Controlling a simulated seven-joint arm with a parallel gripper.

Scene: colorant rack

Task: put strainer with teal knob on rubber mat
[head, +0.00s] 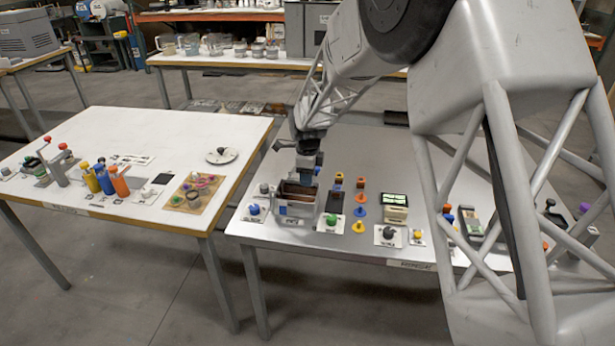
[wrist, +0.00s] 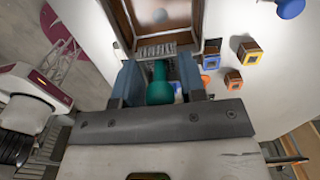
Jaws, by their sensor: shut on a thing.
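My gripper (wrist: 160,84) is shut on the teal knob (wrist: 160,78) of the strainer, with one blue-grey finger on each side. The strainer's body is mostly hidden below the fingers; a grey ribbed piece (wrist: 157,50) shows just beyond the knob, but I cannot tell if it belongs to the strainer. In the head view my gripper (head: 306,172) points down at the grey bin with a brown inside (head: 297,209), near the front left of the right table. A dark flat rectangle (head: 335,201) lies right of the bin; I cannot tell whether it is the rubber mat.
A green-knobbed piece (head: 331,220), several orange, yellow and blue pieces and a cream box (head: 395,208) stand right of the bin. A blue-knobbed piece (head: 254,209) stands to its left. The left table (head: 130,125) stands across a gap and has bare space at its back.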

